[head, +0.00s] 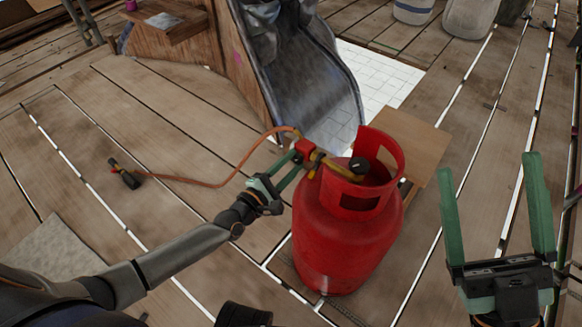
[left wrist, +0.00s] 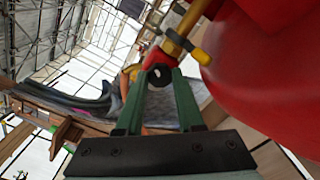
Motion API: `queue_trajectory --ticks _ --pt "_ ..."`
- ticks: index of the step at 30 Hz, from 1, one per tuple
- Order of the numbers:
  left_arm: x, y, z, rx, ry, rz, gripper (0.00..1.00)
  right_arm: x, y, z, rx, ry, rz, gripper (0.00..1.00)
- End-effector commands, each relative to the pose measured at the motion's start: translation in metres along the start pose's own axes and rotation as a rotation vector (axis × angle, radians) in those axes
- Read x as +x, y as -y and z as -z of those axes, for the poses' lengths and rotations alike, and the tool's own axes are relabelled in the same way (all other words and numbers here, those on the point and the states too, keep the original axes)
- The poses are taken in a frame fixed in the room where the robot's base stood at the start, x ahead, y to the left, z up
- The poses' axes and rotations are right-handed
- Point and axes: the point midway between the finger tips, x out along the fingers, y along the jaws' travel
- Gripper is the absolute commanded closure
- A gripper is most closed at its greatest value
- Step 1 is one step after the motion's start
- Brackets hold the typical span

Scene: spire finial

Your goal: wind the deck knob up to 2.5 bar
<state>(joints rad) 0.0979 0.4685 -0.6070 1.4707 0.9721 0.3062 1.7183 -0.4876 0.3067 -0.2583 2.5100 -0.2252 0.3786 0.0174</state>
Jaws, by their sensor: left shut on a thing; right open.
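A red gas bottle (head: 345,235) stands upright on the deck with a brass regulator (head: 343,170) at its top. A red knob (head: 306,147) sits at the regulator's left end. My left gripper (head: 297,158) is shut on this knob from the lower left. In the left wrist view the red knob (left wrist: 158,57) shows between the tips of my left gripper (left wrist: 160,75), with a small dark round part there. I cannot read any pressure figure. My right gripper (head: 489,165) is open and empty, to the right of the bottle.
An orange hose (head: 215,184) runs from the regulator area to a dark torch (head: 125,176) on the deck at left. A black valve knob (head: 359,165) sits inside the bottle's collar. A grey chute (head: 305,85) stands behind. A wooden board (head: 420,140) lies behind the bottle.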

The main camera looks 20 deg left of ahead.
Motion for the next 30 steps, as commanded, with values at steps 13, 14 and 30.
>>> queue_trajectory --ticks 13,14,30 --pt "-0.001 0.002 0.001 -0.328 -0.001 0.002 1.0 -0.011 0.009 -0.014 -0.008 0.01 0.004 0.12" --pt "-0.001 0.002 0.001 -0.342 -0.001 0.002 1.0 -0.012 0.009 -0.014 -0.008 0.01 0.004 0.12" --pt "-0.001 0.001 0.0 -0.436 -0.001 0.002 1.0 -0.013 0.01 -0.016 -0.01 0.013 0.006 0.12"
